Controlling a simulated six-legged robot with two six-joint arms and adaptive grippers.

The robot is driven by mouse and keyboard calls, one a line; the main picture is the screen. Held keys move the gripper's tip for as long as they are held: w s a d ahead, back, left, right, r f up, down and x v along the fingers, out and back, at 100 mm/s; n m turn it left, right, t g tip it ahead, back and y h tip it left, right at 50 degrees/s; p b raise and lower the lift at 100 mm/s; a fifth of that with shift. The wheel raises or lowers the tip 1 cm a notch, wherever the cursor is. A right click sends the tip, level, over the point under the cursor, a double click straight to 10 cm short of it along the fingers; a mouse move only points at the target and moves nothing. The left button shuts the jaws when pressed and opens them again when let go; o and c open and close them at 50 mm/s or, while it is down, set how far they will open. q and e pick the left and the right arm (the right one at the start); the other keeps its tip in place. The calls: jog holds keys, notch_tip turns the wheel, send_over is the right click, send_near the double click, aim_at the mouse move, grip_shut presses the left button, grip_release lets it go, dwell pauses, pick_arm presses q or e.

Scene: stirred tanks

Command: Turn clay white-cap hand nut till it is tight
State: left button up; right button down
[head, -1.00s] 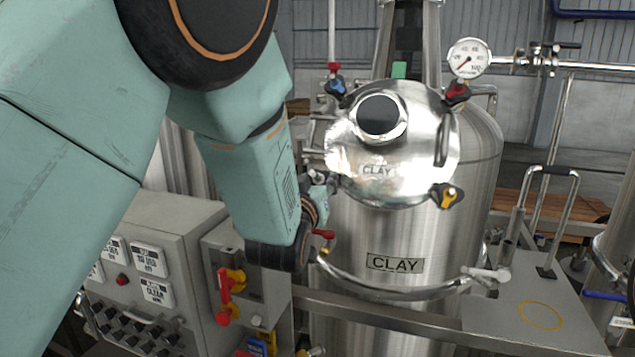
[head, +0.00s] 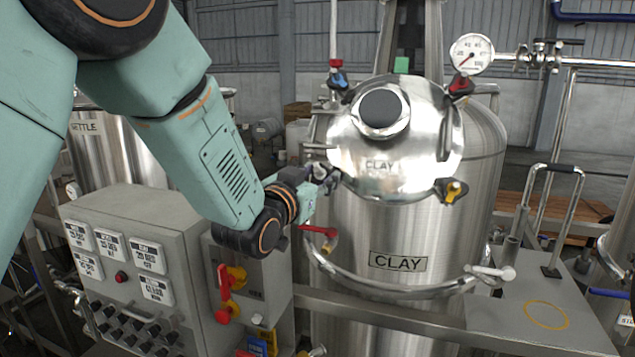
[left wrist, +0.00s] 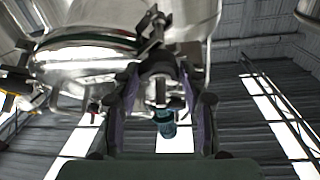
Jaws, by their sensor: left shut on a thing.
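The clay tank's steel lid (head: 385,150) is closed, with a CLAY plate (head: 398,262) on the body below it. My left gripper (head: 326,178) is at the lid's lower left edge, shut on the white-cap hand nut, which its fingers mostly hide. In the left wrist view, the two dark fingers (left wrist: 165,105) stand either side of a metal stem, and a teal-blue piece shows between them. Around the lid are a blue-cap nut (head: 338,80), a red-cap nut (head: 461,84) and a yellow-cap nut (head: 452,190). My right gripper is not in view.
A grey control box (head: 190,230) with knobs and labels stands below my left arm. A red-handled valve (head: 318,232) sits just under the gripper. A pressure gauge (head: 472,53) and pipe are at the upper right. A steel rail crosses in front of the tank.

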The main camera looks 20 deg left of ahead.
pick_arm(q)
jog(key=m+h, duration=0.1)
jog(key=m, duration=0.1)
jog(key=shift+a+m, duration=0.15)
jog(key=shift+m, duration=0.15)
jog(key=shift+m+g+h, duration=0.6)
jog(key=shift+m+h, duration=0.1)
jog(key=shift+m, duration=0.5)
jog(key=m+g+h, duration=0.1)
jog(key=m, duration=0.1)
jog(key=m+g+p, duration=0.1)
jog(key=m, duration=0.1)
jog(key=m+h+p, duration=0.1)
jog(key=m, duration=0.1)
jog(key=shift+w+a+r+m+g+h, duration=0.2)
jog(key=shift+m+g+h, duration=0.1)
jog(key=shift+m+g, duration=0.1)
jog(key=m+g, duration=0.1)
jog(key=m, duration=0.1)
jog(key=shift+m+g+h+p, duration=0.3)
jog(key=shift+m+p, duration=0.1)
jog(key=shift+r+m+g, duration=0.1)
jog(key=shift+m+g, duration=1)
jog(key=shift+m, duration=0.9)
jog(key=o, duration=1.1)
jog(key=shift+w, duration=0.3)
jog(key=shift+o, duration=0.2)
